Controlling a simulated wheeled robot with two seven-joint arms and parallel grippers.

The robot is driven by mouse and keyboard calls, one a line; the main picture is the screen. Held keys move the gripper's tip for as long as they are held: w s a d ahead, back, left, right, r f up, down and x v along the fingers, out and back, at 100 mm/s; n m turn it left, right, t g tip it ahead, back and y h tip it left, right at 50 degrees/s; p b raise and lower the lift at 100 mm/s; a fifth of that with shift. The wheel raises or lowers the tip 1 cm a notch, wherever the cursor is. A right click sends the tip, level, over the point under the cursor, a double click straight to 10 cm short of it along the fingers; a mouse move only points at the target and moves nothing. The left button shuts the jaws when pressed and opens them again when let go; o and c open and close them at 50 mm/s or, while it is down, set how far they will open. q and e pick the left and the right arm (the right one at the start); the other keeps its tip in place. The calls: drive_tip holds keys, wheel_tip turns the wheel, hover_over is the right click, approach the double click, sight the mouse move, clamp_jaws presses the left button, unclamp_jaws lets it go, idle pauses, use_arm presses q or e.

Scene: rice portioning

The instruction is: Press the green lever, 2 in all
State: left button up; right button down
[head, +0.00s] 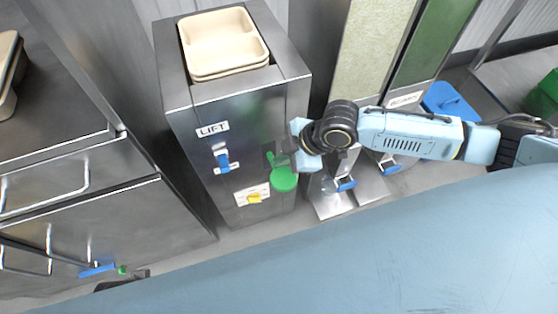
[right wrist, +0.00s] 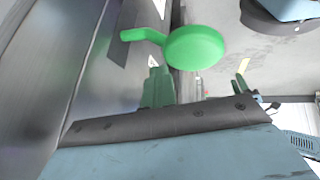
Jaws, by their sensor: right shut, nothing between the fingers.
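The green lever (head: 284,180) is a round green paddle on the front of the steel lift unit. It also shows in the right wrist view (right wrist: 193,48) as a round disc with a bent arm reaching left. My right gripper (head: 285,148) is shut and empty. It is just above the green paddle, close to the unit's front. In the right wrist view the paddle lies beyond the gripper's dark edge. I cannot tell whether the gripper touches the lever. My left gripper cannot be made out in the head view.
Cream trays (head: 225,45) are stacked in the top of the lift unit (head: 190,125). A blue switch (head: 222,160) and a yellow knob (head: 254,198) are on its front. Dispensers with blue levers (head: 346,184) stand to the right. A steel cabinet (head: 150,215) is on the left.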

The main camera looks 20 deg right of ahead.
drive_tip(key=shift+w+r+p, duration=0.15)
drive_tip(key=shift+r+p, duration=0.15)
drive_tip(key=shift+r, duration=0.25)
drive_tip(key=r+p, duration=0.1)
drive_tip(key=w+r+p, duration=0.1)
drive_tip(key=r+p, duration=0.2)
drive_tip(key=shift+w+r+p, duration=0.3)
drive_tip(key=shift+r, duration=0.1)
idle(0.6)
